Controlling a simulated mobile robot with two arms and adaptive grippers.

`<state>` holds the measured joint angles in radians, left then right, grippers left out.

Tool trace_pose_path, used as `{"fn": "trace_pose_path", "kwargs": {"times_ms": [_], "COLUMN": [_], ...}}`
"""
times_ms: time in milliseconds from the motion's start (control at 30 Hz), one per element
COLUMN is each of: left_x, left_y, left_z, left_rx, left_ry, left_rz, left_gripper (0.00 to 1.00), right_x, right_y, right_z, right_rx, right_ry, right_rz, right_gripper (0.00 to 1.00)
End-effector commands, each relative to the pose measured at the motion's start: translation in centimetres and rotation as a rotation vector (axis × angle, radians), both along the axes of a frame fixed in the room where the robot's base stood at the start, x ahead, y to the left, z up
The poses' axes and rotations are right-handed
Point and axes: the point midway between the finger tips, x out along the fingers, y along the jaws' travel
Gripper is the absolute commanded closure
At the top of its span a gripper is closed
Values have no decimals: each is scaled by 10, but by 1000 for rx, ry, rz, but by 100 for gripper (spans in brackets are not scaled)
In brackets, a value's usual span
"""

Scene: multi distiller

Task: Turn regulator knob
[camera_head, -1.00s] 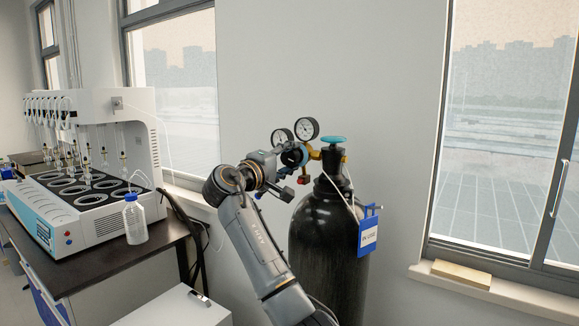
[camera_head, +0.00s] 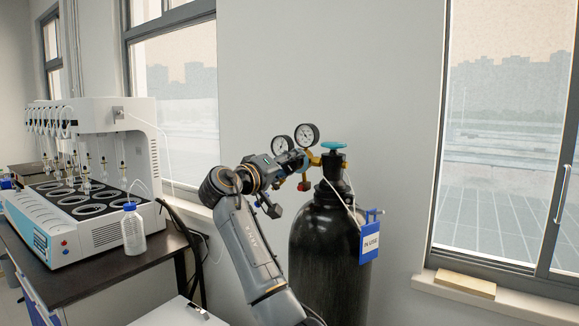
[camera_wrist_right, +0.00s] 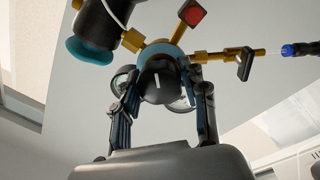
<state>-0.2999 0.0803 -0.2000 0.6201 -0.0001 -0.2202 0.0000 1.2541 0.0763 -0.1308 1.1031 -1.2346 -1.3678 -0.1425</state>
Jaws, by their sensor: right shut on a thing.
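The regulator knob (camera_wrist_right: 160,80) is dark and round with a white line, in the middle of the right wrist view. My right gripper (camera_wrist_right: 162,100) has one finger on each side of it and is shut on it. In the head view my right gripper (camera_head: 290,162) reaches the regulator from the left and mostly hides the knob. Two round gauges (camera_head: 307,134) stand above it. The regulator's brass body (camera_wrist_right: 160,48) joins the black gas cylinder (camera_head: 325,245), which has a teal valve handwheel (camera_head: 334,145). My left gripper is not in view.
A blue "IN USE" tag (camera_head: 369,243) hangs on the cylinder's right side. At the left, a white distiller (camera_head: 85,215) and a blue-capped bottle (camera_head: 133,230) stand on a dark bench (camera_head: 125,262). A window (camera_head: 505,140) is at the right.

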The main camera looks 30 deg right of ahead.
Motion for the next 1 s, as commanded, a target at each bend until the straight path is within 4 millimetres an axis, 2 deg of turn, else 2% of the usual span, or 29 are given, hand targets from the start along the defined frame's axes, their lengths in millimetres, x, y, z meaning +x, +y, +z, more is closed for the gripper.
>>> {"fn": "trace_pose_path", "kwargs": {"times_ms": [300,333,433,767,867,1000], "left_x": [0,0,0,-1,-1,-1], "left_y": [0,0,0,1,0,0], "left_z": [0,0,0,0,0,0], "left_rx": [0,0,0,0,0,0], "left_ry": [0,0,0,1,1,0], "left_rz": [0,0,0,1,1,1], "left_gripper": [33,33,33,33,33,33], "right_x": [0,0,0,0,-3,-11], "right_y": [0,0,0,2,9,32], "right_z": [-1,-1,-1,-1,-1,-2], "right_rx": [3,3,2,1,0,1], "right_ry": [1,1,1,0,0,-1], "right_rz": [0,0,0,1,1,3], "right_gripper": [88,53,33,33,33,33]}}
